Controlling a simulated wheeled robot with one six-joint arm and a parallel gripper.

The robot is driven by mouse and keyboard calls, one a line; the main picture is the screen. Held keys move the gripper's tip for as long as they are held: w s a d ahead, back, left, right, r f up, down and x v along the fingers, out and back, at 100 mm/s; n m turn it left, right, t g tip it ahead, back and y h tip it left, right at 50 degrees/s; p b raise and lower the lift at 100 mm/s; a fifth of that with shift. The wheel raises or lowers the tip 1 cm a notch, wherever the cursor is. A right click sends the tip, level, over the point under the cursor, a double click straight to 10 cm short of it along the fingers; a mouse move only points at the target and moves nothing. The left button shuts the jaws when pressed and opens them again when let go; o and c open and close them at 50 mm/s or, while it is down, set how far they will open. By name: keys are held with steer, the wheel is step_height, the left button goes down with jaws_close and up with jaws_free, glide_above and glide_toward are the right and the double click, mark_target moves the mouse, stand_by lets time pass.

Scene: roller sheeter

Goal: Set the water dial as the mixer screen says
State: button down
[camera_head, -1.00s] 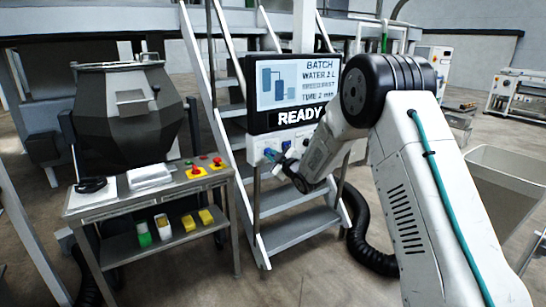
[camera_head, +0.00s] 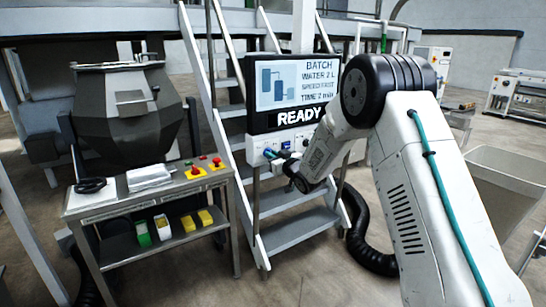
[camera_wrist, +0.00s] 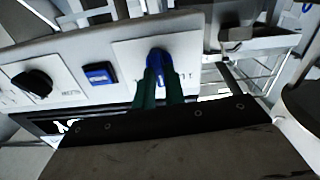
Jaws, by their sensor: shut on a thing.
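The mixer screen (camera_head: 291,88) reads BATCH, WATER 2 L, SPEED FAST, TIME 2 min, with READY below. Under it is a white control panel (camera_head: 256,142). In the wrist view, a blue dial (camera_wrist: 159,57) sits on a white plate of this panel. My gripper (camera_wrist: 160,80) has its green fingers shut on the blue dial. The fingers cover part of the dial and its label, so its setting cannot be read. In the head view my gripper (camera_head: 271,153) is at the panel's left end.
A blue button (camera_wrist: 99,73) and a black knob (camera_wrist: 33,84) are beside the dial on the panel. Metal stairs (camera_head: 290,232) stand behind and below the panel.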

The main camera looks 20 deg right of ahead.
steer(key=shift+f+m, duration=0.1)
steer(key=shift+m, duration=0.4)
steer(key=c, duration=1.5)
jaws_free()
steer(key=shift+o, duration=0.2)
steer(key=v, duration=0.8)
